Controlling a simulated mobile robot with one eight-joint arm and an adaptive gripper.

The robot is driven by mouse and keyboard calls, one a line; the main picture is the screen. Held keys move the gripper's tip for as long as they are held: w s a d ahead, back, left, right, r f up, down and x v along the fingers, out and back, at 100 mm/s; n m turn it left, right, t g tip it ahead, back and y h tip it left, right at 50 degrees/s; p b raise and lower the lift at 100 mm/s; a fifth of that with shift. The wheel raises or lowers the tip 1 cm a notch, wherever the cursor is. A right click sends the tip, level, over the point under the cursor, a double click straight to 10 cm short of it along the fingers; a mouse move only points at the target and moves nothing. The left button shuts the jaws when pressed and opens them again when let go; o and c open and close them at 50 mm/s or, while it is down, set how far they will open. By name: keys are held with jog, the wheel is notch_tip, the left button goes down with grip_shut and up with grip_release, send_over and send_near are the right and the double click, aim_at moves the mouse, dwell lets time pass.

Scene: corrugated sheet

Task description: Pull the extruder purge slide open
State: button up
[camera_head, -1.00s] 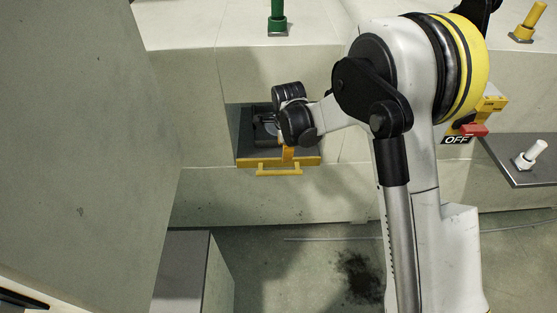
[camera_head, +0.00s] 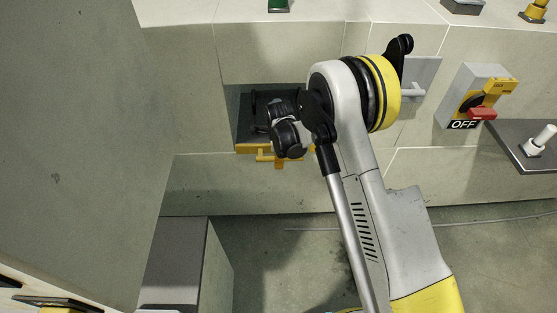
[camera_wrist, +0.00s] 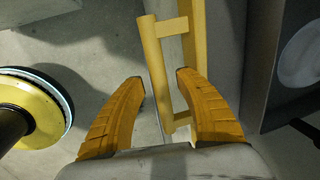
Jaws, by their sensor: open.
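The purge slide (camera_head: 252,149) sits in a recess in the pale machine wall, its yellow front lip at the opening. Its yellow bar handle (camera_wrist: 156,68) shows clearly in the wrist view; in the head view my wrist partly covers it. My gripper (camera_wrist: 160,78) is open, with one orange finger on each side of the handle bar in the wrist view. Whether the fingers touch the bar is not clear. In the head view my gripper (camera_head: 278,158) is just in front of the slide's lip.
A large grey panel (camera_head: 80,130) fills the left. A grey box (camera_head: 180,265) stands on the floor below. A red and yellow switch marked OFF (camera_head: 475,98) and a shelf with a white knob (camera_head: 540,140) are at right. The floor before the slide is open.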

grip_shut()
jog(key=shift+s, duration=0.15)
